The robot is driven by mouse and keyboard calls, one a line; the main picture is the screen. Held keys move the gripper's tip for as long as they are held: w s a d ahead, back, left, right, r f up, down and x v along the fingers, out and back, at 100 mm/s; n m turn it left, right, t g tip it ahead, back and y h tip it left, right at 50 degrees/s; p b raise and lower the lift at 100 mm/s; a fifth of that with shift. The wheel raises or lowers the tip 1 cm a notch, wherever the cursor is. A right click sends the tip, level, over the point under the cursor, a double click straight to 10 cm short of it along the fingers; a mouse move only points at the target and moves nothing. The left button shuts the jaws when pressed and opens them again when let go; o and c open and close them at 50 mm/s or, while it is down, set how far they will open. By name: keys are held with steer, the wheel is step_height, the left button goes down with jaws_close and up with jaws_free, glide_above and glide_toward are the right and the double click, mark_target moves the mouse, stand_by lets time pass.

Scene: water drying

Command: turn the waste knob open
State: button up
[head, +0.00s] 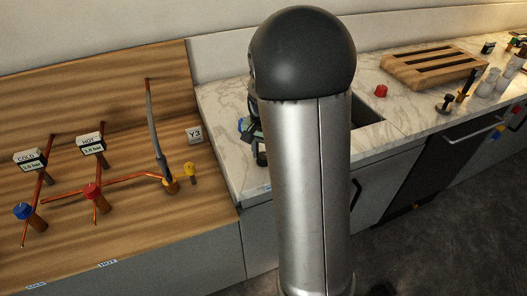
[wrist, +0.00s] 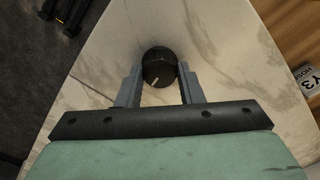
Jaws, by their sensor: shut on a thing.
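A round black knob (wrist: 158,62) with a white pointer line stands on the marble counter (wrist: 105,65) in the wrist view. I take it for the waste knob, but no label on it can be read. Its white line points toward the lower left of the wrist picture. My gripper (wrist: 158,74) has one grey finger on each side of the knob and is shut on it. In the head view my own column hides most of my arm and the knob; only dark bits of arm show beside it.
On the wooden board (head: 120,85) at left are copper pipes with a blue knob (head: 22,211), a red knob (head: 92,191) and a yellow knob (head: 190,169). A Y3 sign (head: 194,134) stands near. A sink (head: 368,125), loose red knob (head: 381,90) and wooden rack (head: 435,66) lie right.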

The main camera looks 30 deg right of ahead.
steer(key=shift+m, duration=0.7)
steer(key=o, duration=1)
steer(key=shift+c, duration=0.2)
step_height(320, 180, up, 18)
steer(key=shift+f+b, duration=0.25)
steer(key=shift+b, duration=0.05)
steer(key=s+a+f+n, duration=0.5)
steer(key=s+a+f, duration=0.1)
steer(key=s, duration=0.4)
steer(key=s+a+f+n, duration=0.6)
steer(key=s+a, duration=0.2)
steer(key=s, duration=0.2)
steer(key=shift+f, duration=0.3)
